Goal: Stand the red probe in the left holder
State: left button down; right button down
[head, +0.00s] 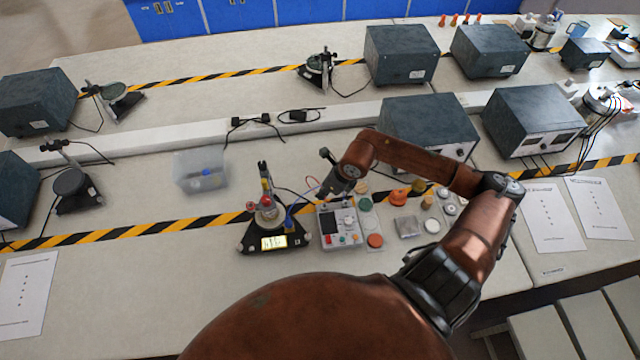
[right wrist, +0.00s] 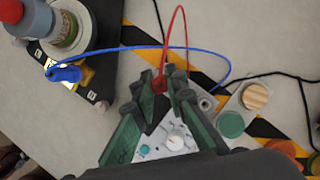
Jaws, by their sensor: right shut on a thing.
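My right gripper (head: 324,196) is over the back left of a grey meter box (head: 338,238) with a dark display. In the right wrist view its green-sided fingers (right wrist: 160,90) are closed around the red probe (right wrist: 158,84). A red lead loops up from there. The probe's tip is hidden by the fingers. A blue probe (right wrist: 64,73) with a blue lead is over the dark stand base at left. A grey round piece with a hole (right wrist: 206,103), possibly a holder, is just right of the fingers. I cannot tell which holder is the left one. My left gripper is out of view.
A black stand (head: 245,240) with a lit display is left of the meter. A clear bin (head: 200,172) is further left. Coloured discs, including a green one (right wrist: 230,124), lie to the right. Large dark boxes (head: 428,128) stand behind.

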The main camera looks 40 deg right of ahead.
jog(key=shift+w+d+m, duration=0.1)
jog(key=shift+d+m, duration=0.3)
jog(key=shift+f+b, duration=1.25)
jog(key=shift+f, duration=0.85)
jog(key=shift+r, duration=0.2)
jog(key=shift+f+b, duration=1.35)
jog(key=shift+f, duration=0.3)
dwell(0.8)
jog(key=c, duration=1.9)
grip_release()
